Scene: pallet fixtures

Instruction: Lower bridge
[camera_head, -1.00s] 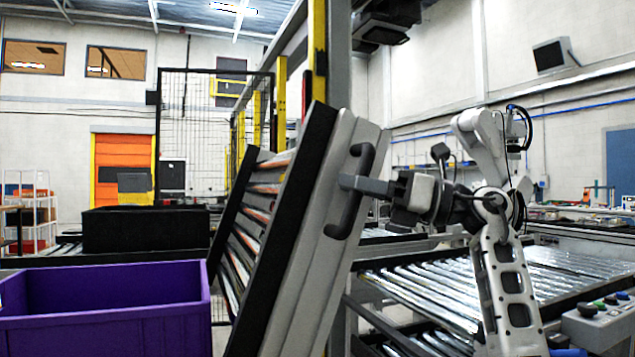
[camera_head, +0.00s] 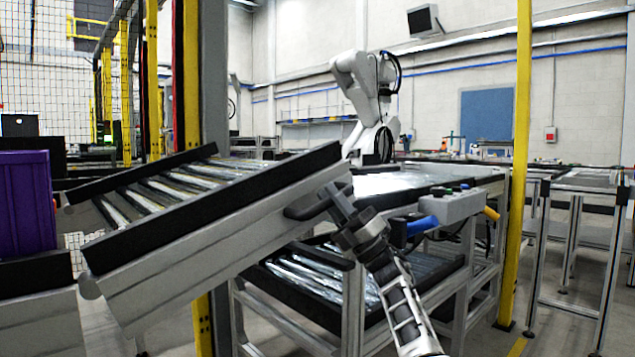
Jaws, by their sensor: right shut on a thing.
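The bridge (camera_head: 210,235) is a grey roller section with black side rails, left of centre in the head view. It is tilted, its right end higher than its left end. A dark handle (camera_head: 303,212) sticks out from its near side close to the right end. My right gripper (camera_head: 338,204) is shut on this handle, with my arm reaching up from below. Part of the handle is hidden by the gripper. My left gripper is not in view.
A roller conveyor (camera_head: 415,180) lies behind and right of the bridge. A control box (camera_head: 450,207) with buttons is right of my gripper. A purple crate (camera_head: 25,205) stands at the left edge. A yellow post (camera_head: 520,150) and a white robot arm (camera_head: 365,85) stand beyond.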

